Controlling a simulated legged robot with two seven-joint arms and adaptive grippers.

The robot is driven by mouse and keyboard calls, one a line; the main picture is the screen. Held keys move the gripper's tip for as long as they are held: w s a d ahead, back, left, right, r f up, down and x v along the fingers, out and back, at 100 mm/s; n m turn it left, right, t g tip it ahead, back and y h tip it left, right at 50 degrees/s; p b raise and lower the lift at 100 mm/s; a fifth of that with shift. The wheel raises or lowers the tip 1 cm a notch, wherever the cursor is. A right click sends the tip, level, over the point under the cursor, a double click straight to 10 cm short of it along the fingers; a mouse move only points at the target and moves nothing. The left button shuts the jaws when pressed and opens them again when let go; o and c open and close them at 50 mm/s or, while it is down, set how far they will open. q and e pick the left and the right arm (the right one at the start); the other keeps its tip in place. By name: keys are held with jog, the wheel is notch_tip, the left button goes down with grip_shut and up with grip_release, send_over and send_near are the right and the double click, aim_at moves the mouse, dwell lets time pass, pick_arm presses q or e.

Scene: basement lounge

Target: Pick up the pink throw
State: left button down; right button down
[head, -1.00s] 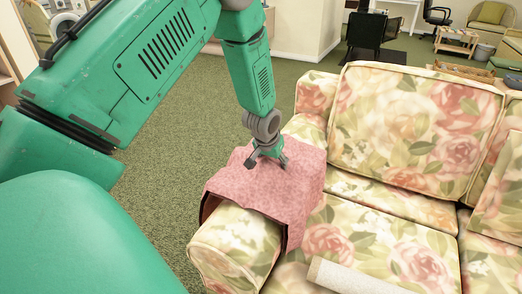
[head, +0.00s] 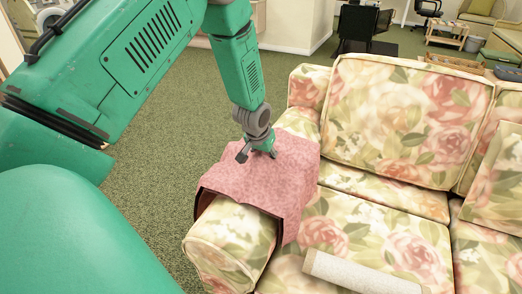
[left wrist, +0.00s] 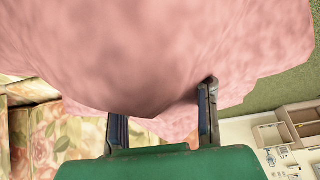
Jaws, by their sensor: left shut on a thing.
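The pink throw (head: 270,181) is draped over the near left arm of the floral sofa (head: 395,118), its sides hanging down. My left gripper (head: 259,152) reaches down from above and is shut on the throw near its top. In the left wrist view the throw (left wrist: 160,50) fills the upper part, and a fold of it dips between the two fingers of my left gripper (left wrist: 163,122). The fingers are some way apart with cloth between them. The throw still lies over the sofa arm. My right gripper is in neither view.
A pale rolled cylinder (head: 360,274) lies on the sofa seat at the front. Green carpet (head: 165,160) to the left of the sofa is clear. A black chair (head: 362,27) and a low wooden table (head: 447,34) stand far behind.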

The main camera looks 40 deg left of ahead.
pick_arm(q)
jog(key=shift+a+r, duration=0.25)
jog(key=shift+r, duration=0.25)
notch_tip(320, 180, up, 17)
jog(key=p, duration=0.5)
jog(key=shift+d, duration=0.2)
jog(key=shift+r, duration=0.1)
jog(key=shift+a, duration=0.1)
